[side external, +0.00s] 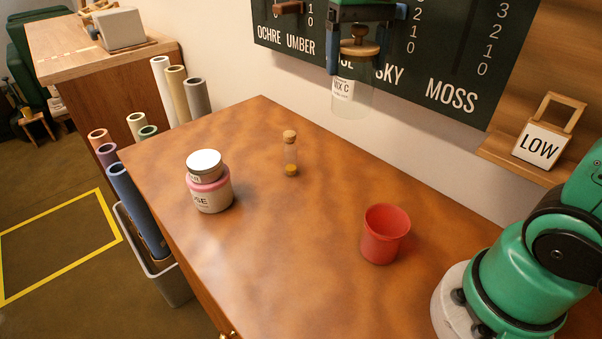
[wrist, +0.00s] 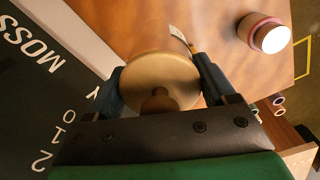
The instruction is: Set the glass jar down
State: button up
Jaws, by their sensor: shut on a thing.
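The glass jar (side external: 352,98) is clear, with a label reading "MIX C" and a round wooden lid with a knob. In the side view it hangs upright in the air, in front of the wall and dark board, with its base above the table's back edge in the picture. My gripper (side external: 362,38) is shut on it near the lid. In the wrist view, the fingers of my gripper (wrist: 162,88) sit on both sides of the jar's lid (wrist: 150,75); the lid hides most of the glass. The wooden table (side external: 270,230) is below.
A pink jar (side external: 210,187) with a white lid stands at the table's left. A small corked vial (side external: 290,155) stands near the middle, and a red cup (side external: 384,235) to the right. Bare table lies between them. A "LOW" block (side external: 540,145) sits on a shelf.

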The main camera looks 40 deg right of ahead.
notch_tip(320, 180, down, 18)
jog(key=shift+f, duration=0.2)
dwell(0.4)
jog(key=shift+f, duration=0.15)
jog(key=o, duration=1.4)
jog(key=shift+c, duration=0.2)
